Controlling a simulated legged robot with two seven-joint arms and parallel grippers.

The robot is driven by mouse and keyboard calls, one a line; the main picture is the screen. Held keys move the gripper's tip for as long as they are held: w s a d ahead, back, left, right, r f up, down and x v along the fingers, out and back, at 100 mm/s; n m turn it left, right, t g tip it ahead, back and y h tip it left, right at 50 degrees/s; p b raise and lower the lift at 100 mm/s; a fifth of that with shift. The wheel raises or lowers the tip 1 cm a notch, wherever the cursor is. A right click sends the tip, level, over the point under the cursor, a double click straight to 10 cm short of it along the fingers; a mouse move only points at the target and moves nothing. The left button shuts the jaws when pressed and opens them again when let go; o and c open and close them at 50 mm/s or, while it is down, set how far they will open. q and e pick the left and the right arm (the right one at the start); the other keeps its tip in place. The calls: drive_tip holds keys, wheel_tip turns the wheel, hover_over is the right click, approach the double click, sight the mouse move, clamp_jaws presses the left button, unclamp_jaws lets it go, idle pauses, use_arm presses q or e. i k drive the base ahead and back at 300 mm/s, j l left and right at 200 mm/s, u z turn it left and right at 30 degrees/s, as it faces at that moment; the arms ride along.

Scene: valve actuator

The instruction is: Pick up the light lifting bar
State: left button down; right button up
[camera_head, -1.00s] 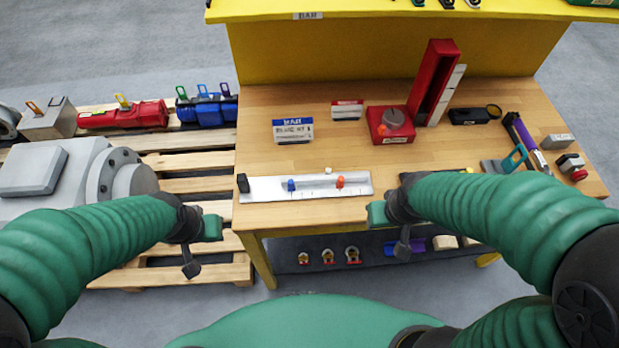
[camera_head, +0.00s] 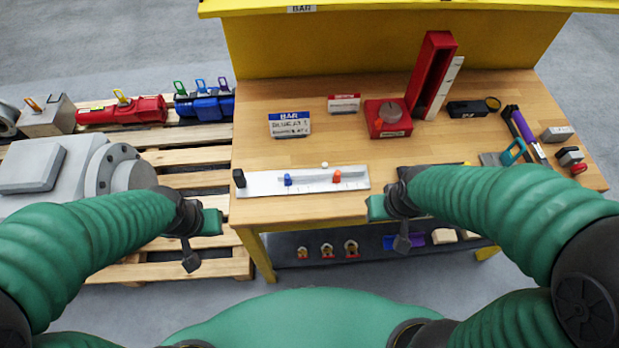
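My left gripper (camera_head: 202,238) is left of the table, over the pallet, apart from the bar. My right gripper (camera_head: 390,222) is at the table's front edge, just right of the plate. Nothing shows in either gripper. Their finger gaps are unclear.
A sign reading BAR (camera_head: 289,125) stands behind the plate. A red box with a round knob (camera_head: 388,120) and a tall red holder (camera_head: 431,75) stand farther right. The pallet (camera_head: 185,160) carries valve parts at left.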

sight(254, 184)
drive_tip(key=i+j+z, duration=0.1)
drive_tip(key=j+z, duration=0.2)
drive_tip(key=j, duration=0.85)
drive_tip(key=j+z, duration=0.35)
drive_tip(key=j, duration=0.8)
drive_tip(key=z, duration=0.85)
drive_tip(key=k+l, duration=0.05)
